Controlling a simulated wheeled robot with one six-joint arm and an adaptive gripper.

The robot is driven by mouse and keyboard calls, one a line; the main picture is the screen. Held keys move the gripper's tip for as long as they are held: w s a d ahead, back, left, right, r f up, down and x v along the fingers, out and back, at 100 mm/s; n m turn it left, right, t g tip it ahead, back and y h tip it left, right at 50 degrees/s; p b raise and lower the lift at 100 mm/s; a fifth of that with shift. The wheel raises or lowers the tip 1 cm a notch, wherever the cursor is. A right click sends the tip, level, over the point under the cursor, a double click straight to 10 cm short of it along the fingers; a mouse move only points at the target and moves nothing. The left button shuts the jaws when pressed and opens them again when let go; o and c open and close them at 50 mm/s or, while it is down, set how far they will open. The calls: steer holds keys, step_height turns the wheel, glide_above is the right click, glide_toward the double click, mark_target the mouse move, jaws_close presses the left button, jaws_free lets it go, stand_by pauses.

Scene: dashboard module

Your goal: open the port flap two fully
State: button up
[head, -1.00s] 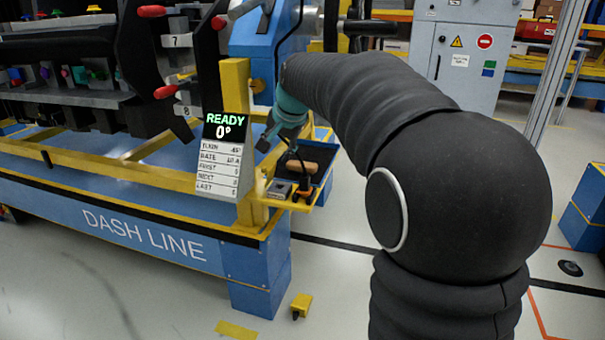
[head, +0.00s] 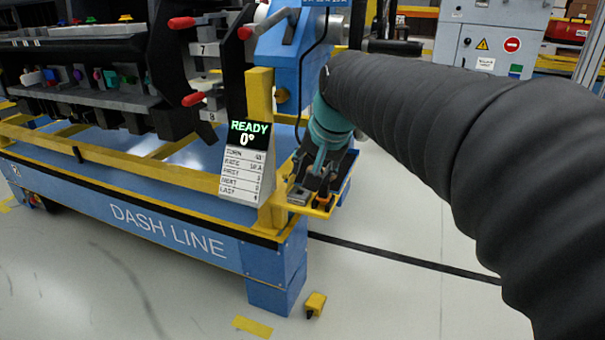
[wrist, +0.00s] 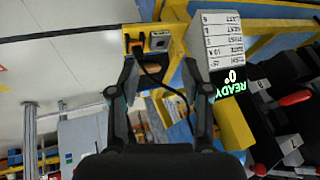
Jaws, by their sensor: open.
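The dashboard module (head: 100,55) is a dark assembly at the upper left of the head view, with several small coloured parts on its lower shelf. I cannot make out which part is port flap two. My gripper (head: 312,188) points down over the small yellow-edged tray at the right end of the line, well to the right of the module. In the wrist view my gripper (wrist: 160,66) has its two dark fingers spread with nothing held between them. The tray, a cable and the sign show beyond the fingers.
A sign (head: 246,160) reading READY 0° stands on the frame beside a yellow post (head: 260,95). Red-tipped handles (head: 193,98) stick out at the module's right end. The blue DASH LINE base (head: 165,228) runs along the front. Open floor lies before it.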

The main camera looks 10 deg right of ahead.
steer(key=s+n+p, duration=0.1)
steer(key=s+p, duration=0.1)
steer(key=s, duration=0.5)
steer(key=shift+s+a+f+n, duration=0.2)
steer(key=shift+s+f+n, duration=0.15)
steer(key=shift+s+n, duration=0.05)
